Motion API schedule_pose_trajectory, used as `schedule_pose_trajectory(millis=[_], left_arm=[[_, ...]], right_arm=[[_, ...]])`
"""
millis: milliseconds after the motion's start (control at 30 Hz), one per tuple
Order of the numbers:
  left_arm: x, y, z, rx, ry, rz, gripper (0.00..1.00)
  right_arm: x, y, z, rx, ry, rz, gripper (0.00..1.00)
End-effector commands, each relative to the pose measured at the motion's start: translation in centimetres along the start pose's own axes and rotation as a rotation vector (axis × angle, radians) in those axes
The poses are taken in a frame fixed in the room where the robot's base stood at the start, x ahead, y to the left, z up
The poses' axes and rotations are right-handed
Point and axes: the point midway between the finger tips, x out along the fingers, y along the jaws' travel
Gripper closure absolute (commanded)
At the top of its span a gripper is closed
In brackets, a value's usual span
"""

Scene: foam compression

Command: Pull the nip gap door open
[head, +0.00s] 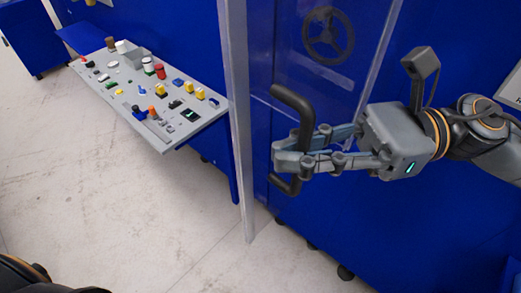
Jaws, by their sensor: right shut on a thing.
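The nip gap door (375,45) is a clear panel on the right, in front of the blue machine, and looks closed along the grey upright post. Its black C-shaped handle (292,98) stands on the door near the post. My right gripper (300,150) reaches in from the right and is shut on the handle's upright bar, with the fingers around its lower half. The handle's top and bottom ends show above and below the fingers. My left gripper is out of view.
A grey control panel (105,84) with several coloured buttons and knobs juts out left of the grey post (238,120). A black handwheel (328,35) shows behind the clear door. The pale floor (110,200) in front of the panel is clear.

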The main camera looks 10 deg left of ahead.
Motion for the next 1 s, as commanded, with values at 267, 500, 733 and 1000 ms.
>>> schedule_pose_trajectory(millis=[267, 500, 733, 1000], left_arm=[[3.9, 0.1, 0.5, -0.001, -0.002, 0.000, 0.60], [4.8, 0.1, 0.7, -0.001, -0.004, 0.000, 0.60], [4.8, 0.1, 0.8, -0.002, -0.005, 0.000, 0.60], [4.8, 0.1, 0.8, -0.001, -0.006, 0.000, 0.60]], right_arm=[[-3.0, 2.4, -0.2, -0.001, -0.006, 0.138, 1.00], [-4.1, 3.2, 0.2, 0.000, -0.007, 0.193, 1.00], [-4.4, 3.4, 0.4, 0.000, -0.010, 0.201, 1.00], [-4.3, 3.3, 0.5, 0.000, -0.012, 0.199, 0.81]])
